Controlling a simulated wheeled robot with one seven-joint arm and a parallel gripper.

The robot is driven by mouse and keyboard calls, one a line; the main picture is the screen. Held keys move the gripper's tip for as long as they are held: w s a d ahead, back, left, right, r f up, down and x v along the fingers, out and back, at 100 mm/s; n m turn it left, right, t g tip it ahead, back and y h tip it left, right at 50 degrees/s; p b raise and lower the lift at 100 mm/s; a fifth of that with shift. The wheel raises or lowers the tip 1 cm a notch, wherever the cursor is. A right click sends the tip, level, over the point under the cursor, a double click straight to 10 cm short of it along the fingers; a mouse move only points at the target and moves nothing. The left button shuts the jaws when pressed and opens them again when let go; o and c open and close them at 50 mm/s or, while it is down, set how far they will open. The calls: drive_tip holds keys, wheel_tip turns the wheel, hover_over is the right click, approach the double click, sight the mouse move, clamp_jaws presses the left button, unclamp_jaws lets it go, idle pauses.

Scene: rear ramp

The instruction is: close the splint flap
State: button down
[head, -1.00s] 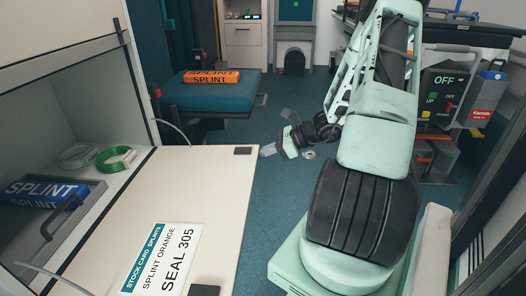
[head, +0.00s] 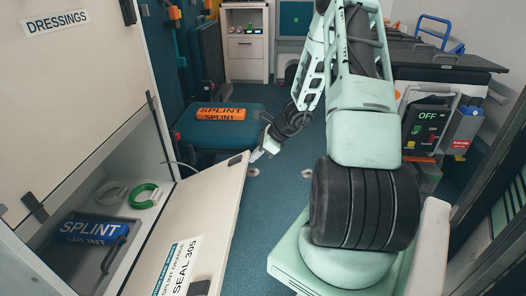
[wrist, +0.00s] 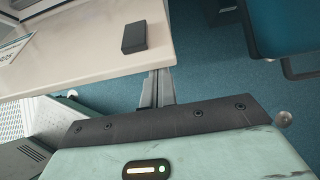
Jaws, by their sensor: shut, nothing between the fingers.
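The splint flap (head: 212,200) is a cream panel hinged along its left edge at the low locker, with a stock card (head: 178,268) reading SPLINT ORANGE, SEAL 305. It is tilted part way up and the locker stands open. My gripper (head: 258,154) is at the flap's far right corner. In the wrist view the closed fingers (wrist: 156,88) reach the underside of the flap's edge (wrist: 90,70), near a black pad (wrist: 133,37); the fingertips are partly hidden by the flap. They hold nothing.
Inside the locker are a blue SPLINT pack (head: 92,229) and a green coil (head: 145,196). A blue seat (head: 215,130) with an orange SPLINT pack (head: 220,113) stands beyond the flap. A control panel (head: 426,125) marked OFF is at right. Blue floor (head: 285,190) is clear between.

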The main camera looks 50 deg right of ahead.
drive_tip(key=w+a+r+g+h+p, duration=0.1)
drive_tip(key=w+a+r+p, duration=0.4)
drive_tip(key=p, duration=0.9)
drive_tip(key=w+a+r+g+h+p, duration=0.1)
drive_tip(key=w+a+r+g+p, duration=0.1)
drive_tip(key=w+a+r+p, duration=0.4)
drive_tip(key=w+r+p, duration=0.5)
drive_tip(key=w+p, duration=0.3)
drive_tip(key=p, duration=0.1)
drive_tip(key=shift+r+g, duration=0.15)
drive_tip(key=shift+g, duration=0.15)
drive_tip(key=shift+d, duration=0.15)
